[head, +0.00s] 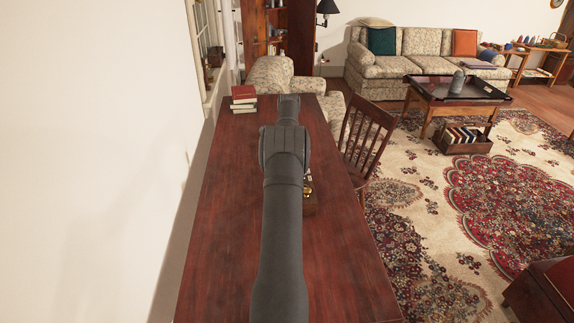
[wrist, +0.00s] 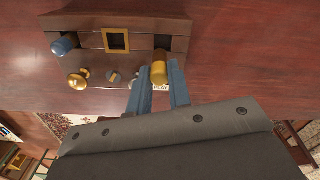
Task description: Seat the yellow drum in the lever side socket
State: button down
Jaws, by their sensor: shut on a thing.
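In the wrist view, the yellow drum (wrist: 160,67) is between the two blue-grey fingers of my gripper (wrist: 158,76), which is shut on it. The drum is at the front right part of a wooden box (wrist: 135,58); I cannot tell whether it touches the box. A dark recess (wrist: 180,44) lies just behind it. A brass square frame (wrist: 106,42) is in the middle of the box. A blue drum (wrist: 64,46) is at the left end, by another dark recess (wrist: 91,41). A brass lever or knob (wrist: 78,79) is at the front left. In the head view my arm hides most of the box (head: 310,206).
A small grey knob (wrist: 113,77) and a white label (wrist: 162,88) are on the box front. The box stands on a red-brown table (head: 230,230). Stacked books (head: 243,99) lie at its far left. A wooden chair (head: 362,135) is at the right edge. The near tabletop is clear.

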jog(key=shift+w+a+f, duration=0.2)
jog(key=shift+a+f, duration=0.1)
jog(key=shift+f, duration=1.9)
jog(key=shift+f, duration=0.2)
jog(key=c, duration=1.3)
grip_release()
jog(key=shift+r, duration=0.1)
notch_tip(320, 180, up, 12)
jog(key=shift+r, duration=0.1)
